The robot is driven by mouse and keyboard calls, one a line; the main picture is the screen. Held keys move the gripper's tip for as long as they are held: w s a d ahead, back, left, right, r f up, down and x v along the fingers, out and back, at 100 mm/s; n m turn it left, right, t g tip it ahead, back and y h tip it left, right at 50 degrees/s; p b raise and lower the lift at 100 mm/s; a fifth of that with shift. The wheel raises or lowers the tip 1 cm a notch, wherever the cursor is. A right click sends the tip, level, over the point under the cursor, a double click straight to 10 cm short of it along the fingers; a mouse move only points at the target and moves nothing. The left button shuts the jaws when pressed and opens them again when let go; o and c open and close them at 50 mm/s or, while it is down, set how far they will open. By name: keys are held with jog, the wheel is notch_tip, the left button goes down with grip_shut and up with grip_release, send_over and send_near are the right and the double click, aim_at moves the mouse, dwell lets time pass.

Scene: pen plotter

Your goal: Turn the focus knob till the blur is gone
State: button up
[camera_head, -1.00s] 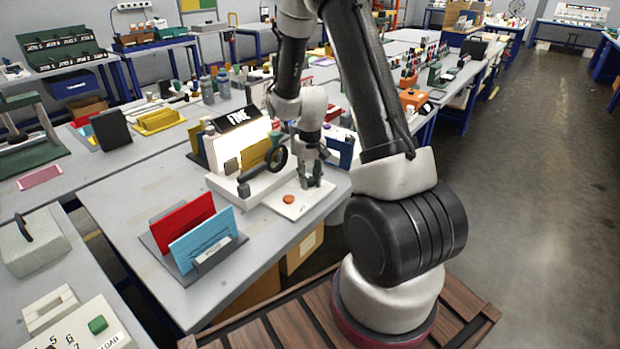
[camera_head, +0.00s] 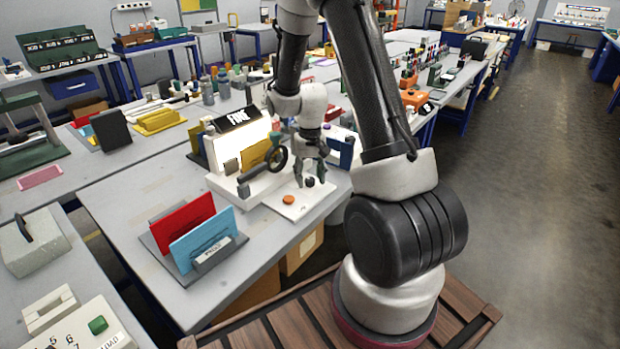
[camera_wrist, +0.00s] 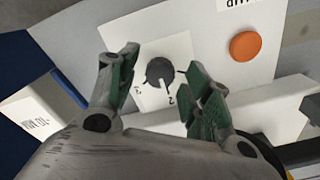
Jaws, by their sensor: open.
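The focus knob (camera_wrist: 160,72) is a dark round knob with a white pointer, on a white plate with small marks in the wrist view. My gripper (camera_wrist: 158,88) is open, with one green-padded finger on each side of the knob and a gap to both. In the head view my gripper (camera_head: 311,178) is over the white base plate (camera_head: 290,208); a dark piece shows between its fingers. Behind it stand the magnifier ring (camera_head: 276,159) and a lit white panel (camera_head: 226,148) with a yellow card. I cannot tell any blur on the panel from here.
An orange button (camera_wrist: 245,46) sits on the same plate, beside the knob. A blue-and-white holder (camera_head: 342,150) stands close to the right of my gripper. A rack with red and blue boards (camera_head: 200,240) is at the front left.

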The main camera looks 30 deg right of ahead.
aim_at(310, 179)
notch_tip(310, 179, up, 11)
dwell(0.3)
dwell(0.4)
jog(key=s+a+r+n+t, duration=0.1)
jog(key=s+a+r+t, duration=0.1)
jog(key=s+r, duration=0.7)
jog(key=s+a+r+n+t, duration=0.1)
jog(key=s+a+r+t, duration=0.1)
jog(key=s+r, duration=0.6)
jog(key=s+a, duration=0.1)
jog(key=s, duration=0.6)
jog(key=shift+r+n, duration=0.4)
jog(key=shift+a, duration=0.1)
